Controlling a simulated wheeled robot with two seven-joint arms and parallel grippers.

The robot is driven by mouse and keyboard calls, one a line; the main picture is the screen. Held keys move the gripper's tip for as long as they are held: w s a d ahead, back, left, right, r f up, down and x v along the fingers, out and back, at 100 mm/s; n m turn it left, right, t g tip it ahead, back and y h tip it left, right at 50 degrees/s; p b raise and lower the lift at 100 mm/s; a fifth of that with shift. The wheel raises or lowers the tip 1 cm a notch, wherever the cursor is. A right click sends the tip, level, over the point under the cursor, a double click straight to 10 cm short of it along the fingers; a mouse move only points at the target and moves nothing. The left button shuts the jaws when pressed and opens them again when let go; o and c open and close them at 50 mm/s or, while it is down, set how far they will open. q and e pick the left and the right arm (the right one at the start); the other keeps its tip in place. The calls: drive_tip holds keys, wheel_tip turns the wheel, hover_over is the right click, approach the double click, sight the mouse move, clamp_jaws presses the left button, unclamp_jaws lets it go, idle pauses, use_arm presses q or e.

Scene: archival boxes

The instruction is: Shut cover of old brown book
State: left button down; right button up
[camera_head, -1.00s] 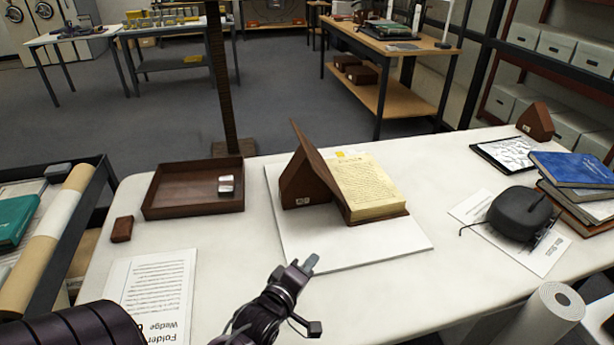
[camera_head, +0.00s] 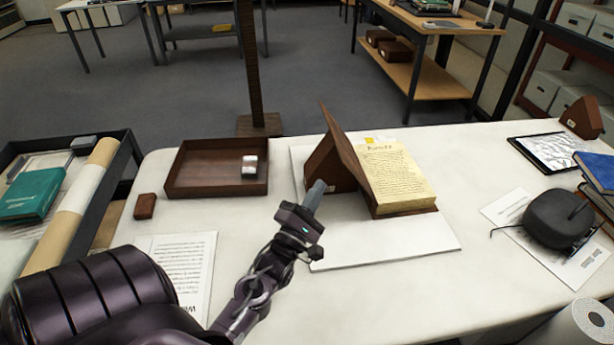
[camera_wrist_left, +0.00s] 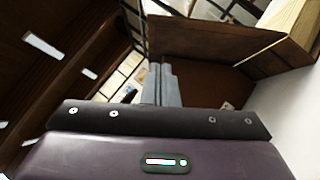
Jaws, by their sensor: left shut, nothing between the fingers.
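The old brown book lies open on a white board (camera_head: 400,239), its yellowed page block (camera_head: 400,177) facing up. Its brown cover (camera_head: 347,152) stands raised and tilted to the left, beside a brown wedge (camera_head: 325,166). My left gripper (camera_head: 314,194) is shut and empty, with its fingertips in front of the wedge's near side. In the left wrist view the fingers (camera_wrist_left: 160,84) point towards brown surfaces, with the page edges (camera_wrist_left: 285,38) at the upper right. I cannot tell whether the fingertips touch the wedge. My right gripper is not in view.
A brown tray (camera_head: 178,190) holding a small metallic object (camera_head: 250,167) stands left of the book. A small brown block (camera_head: 145,206) and a printed sheet (camera_head: 180,262) lie nearer left. A dark rounded device (camera_head: 558,218) sits on papers at the right. Table in front of the board is clear.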

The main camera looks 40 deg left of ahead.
use_arm(q)
drive_tip(key=w+r, duration=0.1)
drive_tip(key=w+d+r+p, duration=0.1)
drive_tip(key=w+d+r, duration=0.1)
drive_tip(key=w, duration=0.1)
drive_tip(key=shift+w, duration=0.1)
drive_tip(key=shift+a, duration=0.1)
drive_tip(key=shift+r+p, duration=0.1)
drive_tip(key=shift+p, duration=0.2)
